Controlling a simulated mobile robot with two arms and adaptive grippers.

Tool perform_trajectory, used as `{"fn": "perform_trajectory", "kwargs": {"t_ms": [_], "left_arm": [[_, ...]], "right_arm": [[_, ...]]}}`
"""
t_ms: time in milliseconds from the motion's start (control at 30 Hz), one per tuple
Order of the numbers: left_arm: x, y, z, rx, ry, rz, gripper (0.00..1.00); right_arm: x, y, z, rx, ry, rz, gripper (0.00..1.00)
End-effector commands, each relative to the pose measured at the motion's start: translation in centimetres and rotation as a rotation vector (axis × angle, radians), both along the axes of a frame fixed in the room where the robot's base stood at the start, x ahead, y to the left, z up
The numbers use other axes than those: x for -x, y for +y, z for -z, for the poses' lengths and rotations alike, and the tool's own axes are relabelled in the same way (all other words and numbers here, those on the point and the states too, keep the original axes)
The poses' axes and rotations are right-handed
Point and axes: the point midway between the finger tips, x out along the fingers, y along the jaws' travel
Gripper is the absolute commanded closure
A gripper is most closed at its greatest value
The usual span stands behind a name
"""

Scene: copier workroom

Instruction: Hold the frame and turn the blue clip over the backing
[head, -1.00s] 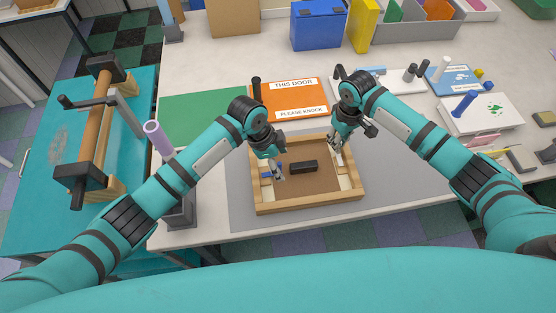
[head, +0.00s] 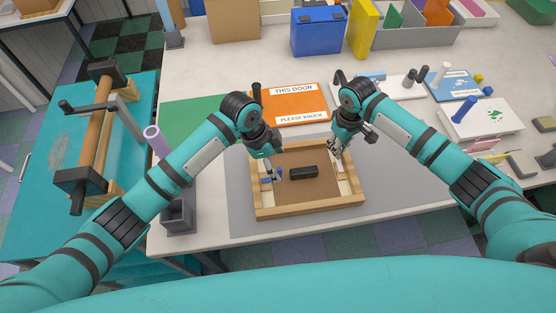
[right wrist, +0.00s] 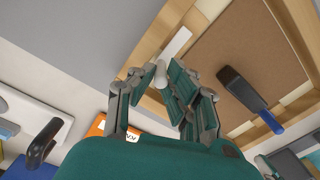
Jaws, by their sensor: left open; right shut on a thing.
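The wooden frame (head: 308,208) lies on the grey mat with its brown backing (head: 312,188) facing up. A black block (head: 303,171) sits on the backing.
An orange door sign (head: 290,101) lies behind the frame, and a green sheet (head: 200,118) is behind to the left. A grey holder (head: 180,216) with a lilac roll stands at the left table edge. The grey mat (head: 400,195) is clear to the right.

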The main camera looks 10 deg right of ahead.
Motion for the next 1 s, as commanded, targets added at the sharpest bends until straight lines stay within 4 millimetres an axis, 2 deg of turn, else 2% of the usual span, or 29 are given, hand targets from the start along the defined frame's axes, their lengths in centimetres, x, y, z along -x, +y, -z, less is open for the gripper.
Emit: {"fn": "perform_trajectory", "kwargs": {"t_ms": [300, 500, 867, 1000], "left_arm": [[0.0, 2.7, 0.1, -0.002, 0.000, -0.002, 0.33], [-0.1, 3.8, 0.0, -0.001, 0.000, 0.000, 0.33], [-0.1, 4.0, -0.1, 0.000, 0.000, 0.000, 0.33], [-0.1, 4.3, -1.2, 0.000, -0.003, 0.000, 0.33]], "right_arm": [[0.0, 0.0, 0.0, 0.001, 0.000, 0.000, 1.00], [0.0, 0.0, 0.0, 0.001, 0.000, 0.000, 1.00], [0.0, 0.0, 0.0, 0.001, 0.000, 0.000, 1.00], [0.0, 0.0, 0.0, 0.001, 0.000, 0.000, 1.00]]}}
